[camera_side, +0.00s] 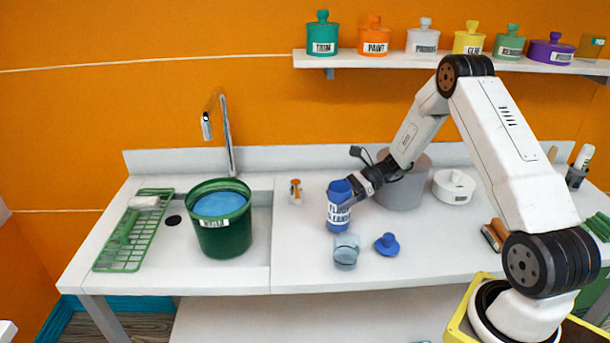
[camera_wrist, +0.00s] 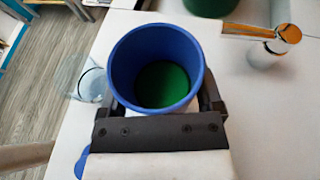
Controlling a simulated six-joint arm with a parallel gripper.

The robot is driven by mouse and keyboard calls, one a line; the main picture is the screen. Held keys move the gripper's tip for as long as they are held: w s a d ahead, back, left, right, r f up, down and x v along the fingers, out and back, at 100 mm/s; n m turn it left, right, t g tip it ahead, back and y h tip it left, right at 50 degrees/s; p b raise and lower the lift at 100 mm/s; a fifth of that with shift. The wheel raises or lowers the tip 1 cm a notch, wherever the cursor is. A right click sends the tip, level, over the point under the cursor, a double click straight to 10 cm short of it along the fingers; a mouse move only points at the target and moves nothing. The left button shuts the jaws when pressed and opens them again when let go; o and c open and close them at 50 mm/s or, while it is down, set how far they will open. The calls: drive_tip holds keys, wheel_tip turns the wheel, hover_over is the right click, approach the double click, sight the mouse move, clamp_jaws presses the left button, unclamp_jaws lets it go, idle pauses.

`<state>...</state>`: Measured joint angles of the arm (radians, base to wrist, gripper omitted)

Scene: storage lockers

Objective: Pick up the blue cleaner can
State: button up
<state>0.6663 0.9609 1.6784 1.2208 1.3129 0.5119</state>
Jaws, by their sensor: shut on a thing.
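The blue cleaner can (camera_side: 338,212) stands upright near the middle of the white counter, with a white label around it. My gripper (camera_side: 352,189) reaches it from the right and is shut on its upper part. In the wrist view the open-topped can (camera_wrist: 156,60) sits between the two fingers (camera_wrist: 160,104), and green shows inside it. In the side view I cannot tell whether its base touches the counter. A blue lid (camera_side: 387,244) with a knob lies on the counter to the right of the can.
A clear glass jar (camera_side: 346,251) stands close in front of the can. A small orange-topped item (camera_side: 295,190) and a green bucket (camera_side: 222,232) are to the left. Counter (camera_side: 300,270) is clear at front.

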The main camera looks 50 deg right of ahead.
drive_tip(key=shift+r, duration=0.9)
drive_tip(key=s+a+r, duration=0.3)
drive_tip(key=s+r, duration=0.6)
drive_tip(key=s, duration=0.4)
drive_tip(key=shift+s+a+r, duration=0.15)
drive_tip(key=shift+a+r, duration=0.1)
drive_tip(key=shift+r, duration=0.05)
drive_tip(key=shift+s, duration=0.15)
idle(0.9)
